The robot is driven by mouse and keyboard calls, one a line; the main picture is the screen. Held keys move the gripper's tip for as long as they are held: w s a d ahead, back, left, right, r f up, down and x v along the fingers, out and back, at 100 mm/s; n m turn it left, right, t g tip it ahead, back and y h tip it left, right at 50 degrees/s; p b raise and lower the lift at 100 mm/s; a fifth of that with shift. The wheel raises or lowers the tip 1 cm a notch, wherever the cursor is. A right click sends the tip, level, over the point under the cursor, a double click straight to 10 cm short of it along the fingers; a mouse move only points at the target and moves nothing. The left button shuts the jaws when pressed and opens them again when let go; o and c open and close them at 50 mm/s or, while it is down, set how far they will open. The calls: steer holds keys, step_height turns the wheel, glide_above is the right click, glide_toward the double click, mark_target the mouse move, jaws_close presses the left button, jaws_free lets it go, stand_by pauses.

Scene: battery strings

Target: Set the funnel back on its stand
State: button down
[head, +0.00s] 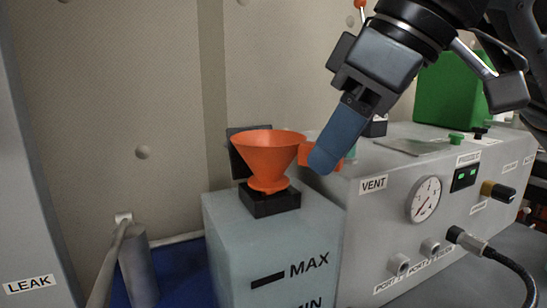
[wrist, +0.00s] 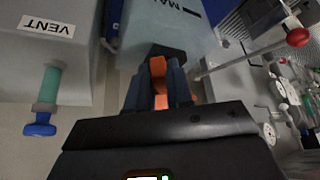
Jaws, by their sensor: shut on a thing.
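The orange funnel (head: 268,148) is upright, wide mouth up, over a small black stand (head: 268,202) on top of the pale tank. Its lower end meets the top of the stand in the head view; I cannot tell whether it is fully seated. My gripper (head: 322,158) comes down from the upper right, its blue fingers shut on the orange tab at the funnel's right side. In the wrist view, my gripper (wrist: 160,92) has orange (wrist: 158,72) between its two fingers, with the black stand (wrist: 168,52) just beyond. Most of the funnel is hidden there.
The tank (head: 270,250) is marked MAX. Right of it stands a grey box with a VENT label (head: 373,185), a gauge (head: 425,198) and a cable (head: 490,250). A green block (head: 450,90) stands behind. A blue-handled valve (wrist: 40,125) shows in the wrist view.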

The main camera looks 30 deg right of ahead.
steer(key=shift+r+p, duration=1.5)
steer(key=shift+r, duration=0.2)
